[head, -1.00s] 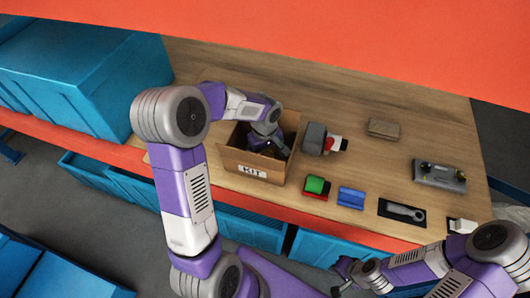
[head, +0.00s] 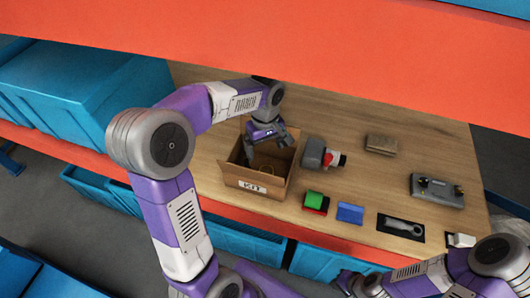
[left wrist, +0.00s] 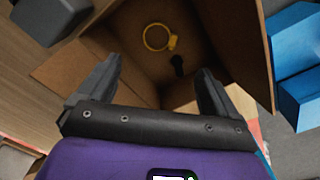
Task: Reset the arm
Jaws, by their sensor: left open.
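My left gripper (head: 268,142) is above the open cardboard box labelled KIT (head: 232,177), over its far side. In the left wrist view my left gripper (left wrist: 157,82) has its two dark fingers wide apart with nothing between them. Past the fingers, inside the box (left wrist: 225,30), lie a yellow ring-shaped item (left wrist: 157,37) and a small dark item (left wrist: 178,65). My right gripper (head: 352,284) is low at the bottom of the head view, in front of the shelf, and its fingers are too small to read.
On the wooden shelf right of the box are a grey-and-red item (head: 317,153), a green-and-red block (head: 315,202), a blue block (head: 350,213), a tan block (head: 381,144), a grey device (head: 437,190) and a dark tray (head: 401,228). An orange beam (head: 300,50) crosses above. Blue bins (head: 95,80) stand left.

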